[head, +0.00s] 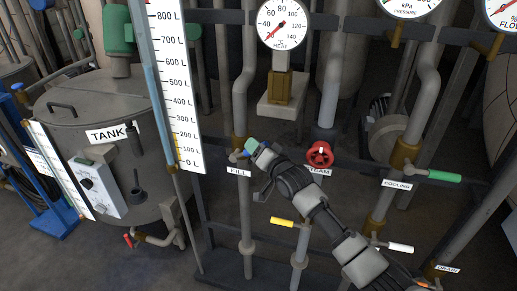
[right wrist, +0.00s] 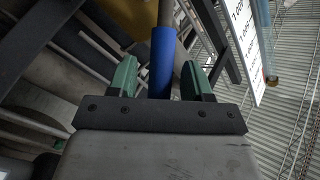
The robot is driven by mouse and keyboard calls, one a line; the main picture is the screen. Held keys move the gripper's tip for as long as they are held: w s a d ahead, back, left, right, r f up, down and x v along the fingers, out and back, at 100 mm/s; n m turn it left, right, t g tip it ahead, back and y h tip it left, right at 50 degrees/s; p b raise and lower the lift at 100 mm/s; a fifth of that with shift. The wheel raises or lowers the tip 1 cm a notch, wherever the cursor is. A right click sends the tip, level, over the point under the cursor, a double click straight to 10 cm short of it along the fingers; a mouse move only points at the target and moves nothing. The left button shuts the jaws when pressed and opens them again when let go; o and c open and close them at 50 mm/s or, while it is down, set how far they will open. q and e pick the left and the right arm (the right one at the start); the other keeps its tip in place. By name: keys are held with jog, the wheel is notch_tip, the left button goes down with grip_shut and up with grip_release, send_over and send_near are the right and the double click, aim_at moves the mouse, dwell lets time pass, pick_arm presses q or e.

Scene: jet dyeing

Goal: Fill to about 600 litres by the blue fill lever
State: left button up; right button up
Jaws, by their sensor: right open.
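The blue fill lever (right wrist: 162,62) lies between the two green fingers of my right gripper (right wrist: 161,78) in the right wrist view. The fingers stand apart, with a gap on each side of the lever. In the head view my right gripper (head: 256,151) is at the valve just above the FILL label (head: 239,172) and largely hides the lever. The level scale (head: 174,85) reads 0 to 800 L beside a pale blue sight tube (head: 154,80). The liquid level in the tube is hard to tell. My left gripper is out of view.
A red steam handwheel (head: 319,155) is close right of my gripper. A green cooling lever (head: 444,177), a yellow lever (head: 283,222) and a white lever (head: 400,247) stick out nearby. The tank (head: 95,125) stands at left. Vertical pipes crowd the area.

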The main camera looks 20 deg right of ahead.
grip_shut()
jog(key=shift+f, duration=0.1)
jog(key=shift+s+d+f+b, duration=0.1)
jog(key=shift+f+b, duration=0.2)
jog(key=shift+b, duration=0.3)
jog(key=shift+s+d+f+m+t+h+b, duration=0.15)
jog(key=shift+f+m+t+b, duration=0.75)
jog(key=shift+b, duration=1.1)
jog(key=shift+s+d+f+m+t+h+b, duration=0.1)
jog(key=shift+d+f+m+t+h+b, duration=0.15)
jog(key=shift+f+m+t+b, duration=1.25)
jog(key=shift+s+d+f+m+t+h+b, duration=0.1)
jog(key=shift+d+m+t+b, duration=0.3)
jog(key=shift+b, duration=2.15)
jog(key=shift+a, duration=0.25)
jog(key=shift+m, duration=0.3)
